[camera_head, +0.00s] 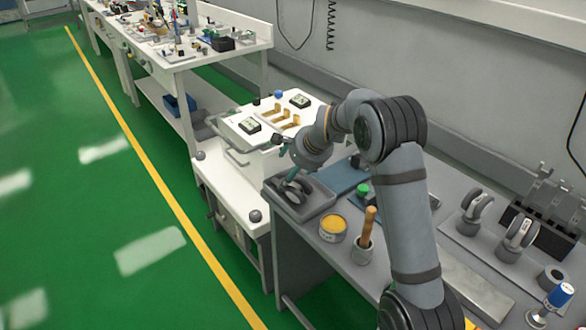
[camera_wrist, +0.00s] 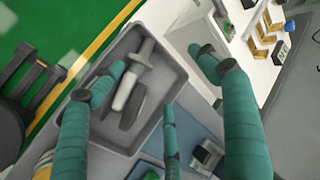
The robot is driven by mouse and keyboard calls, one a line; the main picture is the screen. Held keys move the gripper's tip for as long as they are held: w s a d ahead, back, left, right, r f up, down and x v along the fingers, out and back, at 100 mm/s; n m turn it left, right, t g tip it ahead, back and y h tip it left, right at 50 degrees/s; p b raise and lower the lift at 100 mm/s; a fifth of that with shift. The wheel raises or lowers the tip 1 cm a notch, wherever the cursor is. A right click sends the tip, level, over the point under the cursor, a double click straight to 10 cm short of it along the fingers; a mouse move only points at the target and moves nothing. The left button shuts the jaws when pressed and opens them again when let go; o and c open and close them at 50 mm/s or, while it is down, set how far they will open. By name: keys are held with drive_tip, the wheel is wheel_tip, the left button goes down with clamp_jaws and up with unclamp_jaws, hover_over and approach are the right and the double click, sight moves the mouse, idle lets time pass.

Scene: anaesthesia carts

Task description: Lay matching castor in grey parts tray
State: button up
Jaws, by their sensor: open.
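The grey parts tray (camera_head: 316,208) sits at the near left corner of the dark bench, and its raised rim shows in the wrist view (camera_wrist: 178,75). A castor (camera_head: 297,190) with a dark wheel lies on its side inside it; in the wrist view its light grey stem (camera_wrist: 142,54) points toward the tray's upper edge. My gripper (camera_head: 284,150) is above the tray. Its teal fingers (camera_wrist: 160,78) are spread open with nothing held. The left finger overlaps part of the castor in the wrist view; I cannot tell whether they touch.
Two castors stand upright on a grey plate, one (camera_head: 473,205) farther and one (camera_head: 517,236) nearer. A yellow-topped tin (camera_head: 332,228) and a pot with a wooden-handled tool (camera_head: 364,243) stand right of the tray. A white cart (camera_head: 235,185) adjoins at the left.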

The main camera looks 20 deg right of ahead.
drive_tip(key=v, duration=1.2)
drive_tip(key=shift+w, duration=0.15)
drive_tip(key=x, duration=1.1)
drive_tip(key=shift+f, duration=0.4)
drive_tip(key=shift+w+r+p, duration=0.25)
drive_tip(key=shift+r+p, duration=0.25)
drive_tip(key=shift+p, duration=0.15)
drive_tip(key=shift+s+r+p, duration=0.1)
drive_tip(key=shift+r+p, duration=0.4)
drive_tip(key=shift+p, duration=0.1)
